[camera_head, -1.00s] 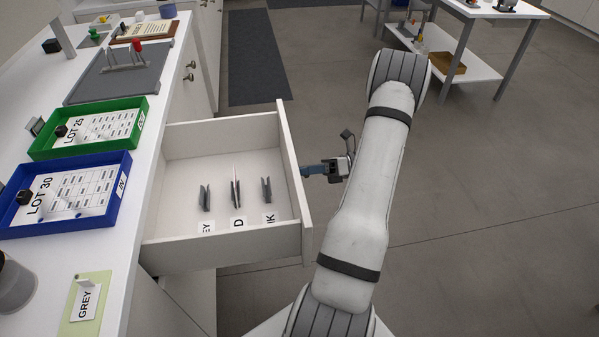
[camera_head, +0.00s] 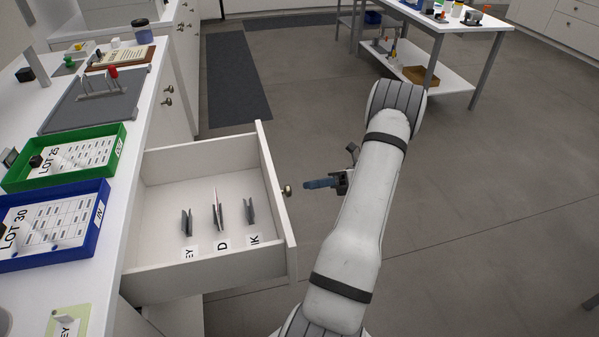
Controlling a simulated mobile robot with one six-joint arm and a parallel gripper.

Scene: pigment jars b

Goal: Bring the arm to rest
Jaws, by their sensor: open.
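My arm (camera_head: 358,230) is raised in front of the counter, a white link with dark bands reaching up and away. My gripper (camera_head: 308,184) points left, just outside the front panel of the open drawer (camera_head: 277,205) and close to its brass knob (camera_head: 287,190). The gripper is open, and I see nothing held in it. I cannot tell whether it touches the knob; a small gap seems to show between them.
The drawer holds several grey upright holders with labels (camera_head: 221,246). A green tray (camera_head: 118,140) and a blue tray (camera_head: 104,200) sit on the counter at left. A white table (camera_head: 455,22) stands at the back right. The floor right of my arm is clear.

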